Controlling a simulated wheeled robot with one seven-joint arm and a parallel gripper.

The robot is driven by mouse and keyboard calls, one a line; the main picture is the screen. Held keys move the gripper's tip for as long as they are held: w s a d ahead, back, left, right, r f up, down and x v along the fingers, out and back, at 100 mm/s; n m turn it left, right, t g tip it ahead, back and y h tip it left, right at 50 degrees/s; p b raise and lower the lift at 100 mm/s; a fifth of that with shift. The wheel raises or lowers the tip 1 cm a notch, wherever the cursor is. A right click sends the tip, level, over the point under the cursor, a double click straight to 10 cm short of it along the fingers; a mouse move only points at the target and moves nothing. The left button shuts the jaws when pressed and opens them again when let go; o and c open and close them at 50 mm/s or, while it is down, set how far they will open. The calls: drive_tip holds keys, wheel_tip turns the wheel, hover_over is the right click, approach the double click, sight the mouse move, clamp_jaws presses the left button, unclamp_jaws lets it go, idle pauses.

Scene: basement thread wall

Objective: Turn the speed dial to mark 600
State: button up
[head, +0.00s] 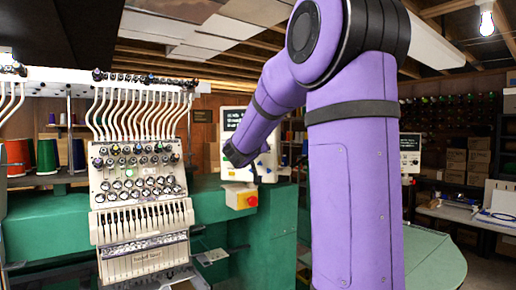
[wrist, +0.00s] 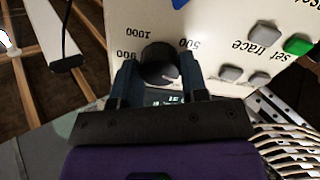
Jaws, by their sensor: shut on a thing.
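The speed dial (wrist: 158,66) is a dark round knob on the white control panel (wrist: 222,35) in the wrist view. My gripper (wrist: 160,62) has one finger on each side of the dial and is shut on it. The printed marks 1000 and 900 show to the left of the dial and 500 to its right. The mark 600 and the dial's pointer cannot be made out. In the head view my gripper (head: 238,155) is at the panel (head: 233,119), and my arm and gripper hide the dial.
Grey buttons (wrist: 262,55) and a green button (wrist: 297,44) sit on the panel beside my gripper. The embroidery machine's needle head (head: 138,180) stands to the left. Shelves fill the back right.

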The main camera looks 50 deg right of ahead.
drive_tip(key=shift+f+n, duration=0.2)
drive_tip(key=shift+n, duration=0.2)
drive_tip(key=o, duration=0.9)
drive_tip(key=shift+r, duration=0.1)
drive_tip(key=v, duration=1.1)
drive_tip(key=shift+d, duration=0.1)
